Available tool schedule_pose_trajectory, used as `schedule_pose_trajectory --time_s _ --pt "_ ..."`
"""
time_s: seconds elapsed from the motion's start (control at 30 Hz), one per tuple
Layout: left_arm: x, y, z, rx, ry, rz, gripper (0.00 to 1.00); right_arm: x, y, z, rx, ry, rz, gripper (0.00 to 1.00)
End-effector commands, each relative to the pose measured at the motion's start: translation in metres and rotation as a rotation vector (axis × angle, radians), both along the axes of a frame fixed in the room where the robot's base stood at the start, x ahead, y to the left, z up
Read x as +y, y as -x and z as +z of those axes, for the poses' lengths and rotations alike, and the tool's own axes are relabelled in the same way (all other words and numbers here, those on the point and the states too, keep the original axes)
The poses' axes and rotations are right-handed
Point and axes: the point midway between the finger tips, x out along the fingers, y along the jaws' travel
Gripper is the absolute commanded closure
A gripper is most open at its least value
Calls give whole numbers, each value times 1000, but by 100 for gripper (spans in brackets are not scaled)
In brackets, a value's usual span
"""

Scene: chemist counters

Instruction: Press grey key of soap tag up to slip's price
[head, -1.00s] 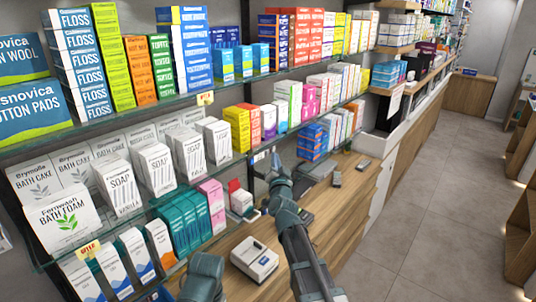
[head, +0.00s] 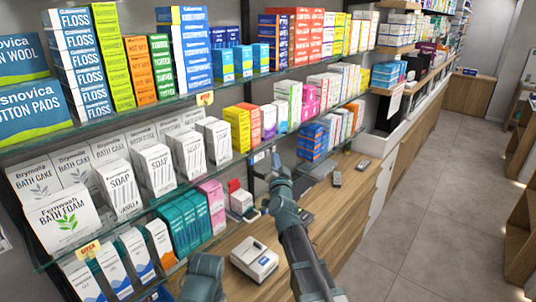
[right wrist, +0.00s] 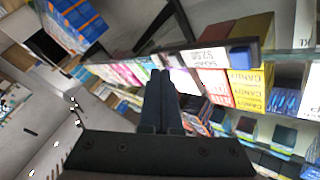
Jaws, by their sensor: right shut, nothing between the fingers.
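My right gripper (head: 275,160) is shut and empty at the edge of the middle glass shelf. Its fingertips are close to a small white tag (head: 261,156) on that edge; I cannot tell whether they touch. In the right wrist view the shut fingers (right wrist: 160,78) point at the shelf edge, just left of a white tag (right wrist: 205,57) with dark print, too blurred to read surely. Its grey key cannot be made out. White soap boxes (head: 120,190) stand on the middle shelf. I cannot pick out the slip. My left gripper is not in view.
Boxes crowd the shelves; the aisle floor (head: 425,210) is clear.

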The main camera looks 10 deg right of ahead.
Motion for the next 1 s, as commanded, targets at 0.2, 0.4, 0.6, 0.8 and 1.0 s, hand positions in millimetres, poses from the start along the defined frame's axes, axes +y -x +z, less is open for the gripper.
schedule_pose_trajectory --time_s 0.2,0.4,0.6,0.8,1.0 --pt "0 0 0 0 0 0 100 0 0 0 0 0 0 100" --pt "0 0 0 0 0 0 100 3 -5 0 0 0 0 100" --pt "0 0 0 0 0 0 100 5 -7 0 0 0 0 100" --pt "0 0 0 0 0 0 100 5 -7 0 0 0 0 100" --pt "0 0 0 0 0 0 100 6 -8 0 0 0 0 100"
